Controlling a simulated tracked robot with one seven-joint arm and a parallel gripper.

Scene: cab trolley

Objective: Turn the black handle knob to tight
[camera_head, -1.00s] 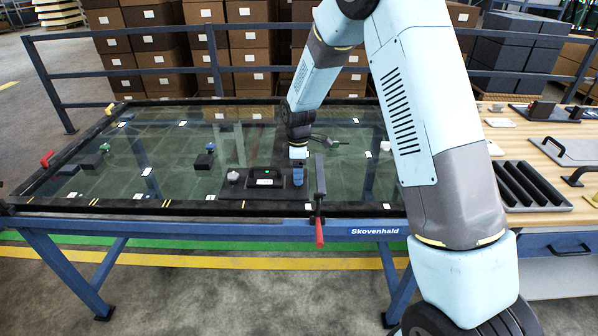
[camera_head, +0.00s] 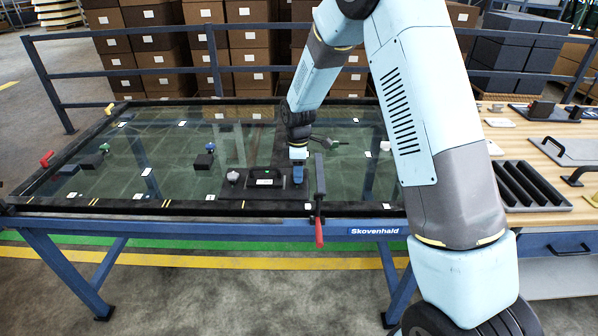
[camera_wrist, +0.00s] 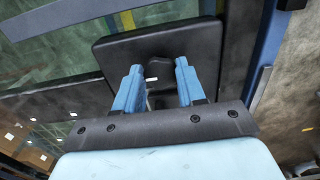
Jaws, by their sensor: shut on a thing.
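A black plate (camera_head: 240,192) with a raised black handle lies on the glass near the front edge. A small display (camera_head: 264,181) with a green mark shows by the handle. A pale knob (camera_head: 233,176) stands at the plate's left end. My gripper (camera_head: 298,178) points down at the right end of the plate. In the wrist view my gripper's two blue fingers (camera_wrist: 158,68) stand either side of a dark knob (camera_wrist: 157,66) on a rounded black pad (camera_wrist: 115,50), and are shut on it. The fingers partly hide the knob, and its turn angle cannot be read.
A black clamp with a red grip (camera_head: 319,232) stands upright just right of my gripper. The glass table (camera_head: 100,207) has small blocks and labels on it. A wooden bench (camera_head: 560,150) with trays is at right.

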